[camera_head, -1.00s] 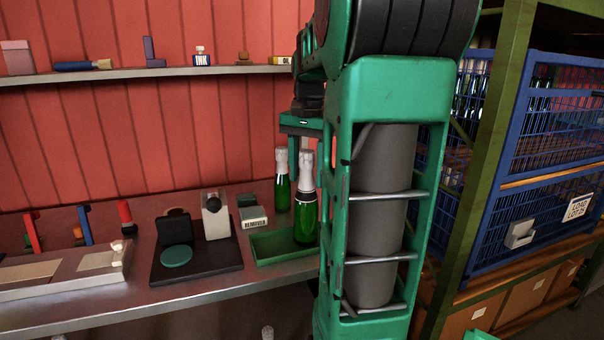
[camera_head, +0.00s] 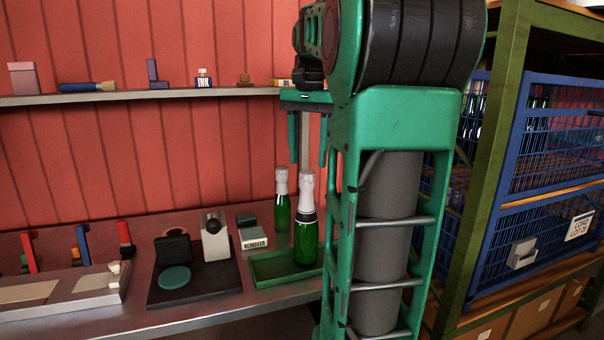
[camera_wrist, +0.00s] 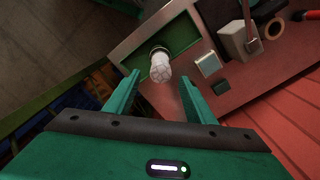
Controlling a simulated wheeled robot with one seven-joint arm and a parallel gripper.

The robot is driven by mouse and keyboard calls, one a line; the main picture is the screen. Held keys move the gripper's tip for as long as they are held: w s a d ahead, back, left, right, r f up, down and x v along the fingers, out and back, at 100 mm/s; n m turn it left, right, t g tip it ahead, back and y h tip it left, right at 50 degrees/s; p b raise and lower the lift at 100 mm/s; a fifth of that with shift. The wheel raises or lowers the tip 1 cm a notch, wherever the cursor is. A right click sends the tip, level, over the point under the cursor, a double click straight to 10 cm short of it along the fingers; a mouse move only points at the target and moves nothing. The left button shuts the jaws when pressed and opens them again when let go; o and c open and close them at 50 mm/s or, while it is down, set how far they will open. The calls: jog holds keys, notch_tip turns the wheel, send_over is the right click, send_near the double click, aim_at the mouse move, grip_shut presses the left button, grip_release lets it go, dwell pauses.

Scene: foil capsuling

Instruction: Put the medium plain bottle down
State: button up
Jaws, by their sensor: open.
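A green bottle with a white top and dark neck band (camera_head: 306,241) stands upright in the green tray (camera_head: 262,282). A second green bottle with a pale top (camera_head: 282,203) stands behind it to the left, on the bench. My gripper (camera_head: 308,162) is open and empty, above the front bottle's top and apart from it. In the wrist view the white top (camera_wrist: 160,67) shows beyond and between the open fingers (camera_wrist: 159,82), over the green tray. I cannot tell from size which bottle is the medium one.
A wall shelf (camera_head: 150,95) runs above. Blue crates (camera_head: 530,150) fill the rack at right.

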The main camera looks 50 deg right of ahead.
jog(key=shift+r, duration=0.75)
jog(key=shift+f, duration=0.1)
jog(key=s+a+f+n, duration=0.3)
jog(key=s+a+f, duration=0.1)
jog(key=f, duration=0.4)
jog(key=s+a+f+n, duration=0.3)
jog(key=s+a+f, duration=0.2)
jog(key=a+f, duration=0.2)
jog(key=s+a+f+n, duration=0.3)
jog(key=s+a+f, duration=0.1)
jog(key=f, duration=0.7)
jog(key=shift+s+a, duration=0.25)
jog(key=shift+a, duration=0.65)
jog(key=shift+w+f, duration=0.4)
jog(key=shift+w, duration=0.35)
jog(key=shift+s+r, duration=0.1)
jog(key=shift+s, duration=0.05)
jog(key=c, duration=0.5)
